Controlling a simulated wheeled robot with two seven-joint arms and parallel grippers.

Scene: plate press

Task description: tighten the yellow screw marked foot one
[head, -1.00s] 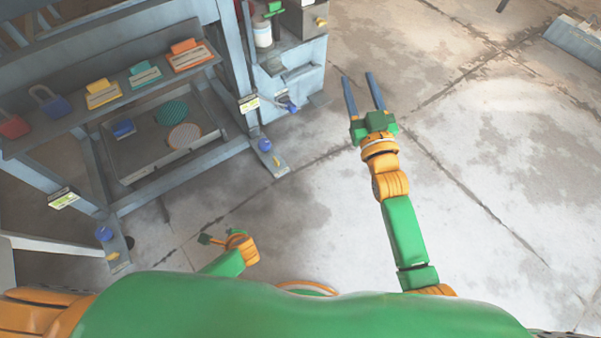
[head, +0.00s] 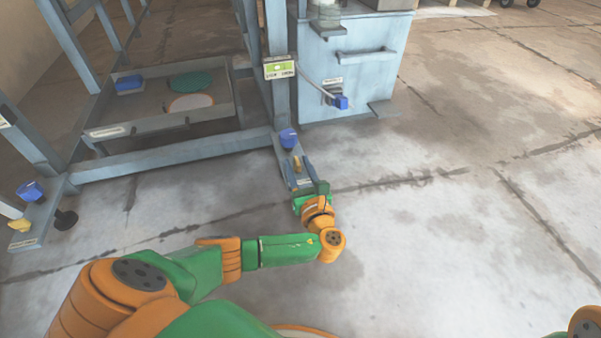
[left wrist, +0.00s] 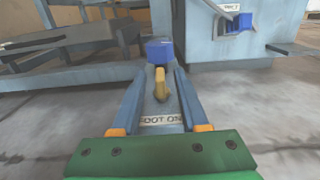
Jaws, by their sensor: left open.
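The yellow screw (head: 297,163) stands on the grey foot plate of the frame's right leg. It also shows in the left wrist view (left wrist: 161,84), upright behind a label (left wrist: 160,120) reading "FOOT ON", its end covered. My left gripper (head: 296,166) is open, low over that plate. In the left wrist view its two blue fingers (left wrist: 162,78) lie on either side of the screw, with a visible gap on each side. A blue knob (left wrist: 159,50) stands just beyond the screw. My right gripper is out of view.
A second foot at the far left holds another yellow screw (head: 20,225) and a blue knob (head: 30,191). A grey cabinet (head: 350,70) with a blue-handled fitting (head: 340,102) stands right of the leg. The floor to the right is clear.

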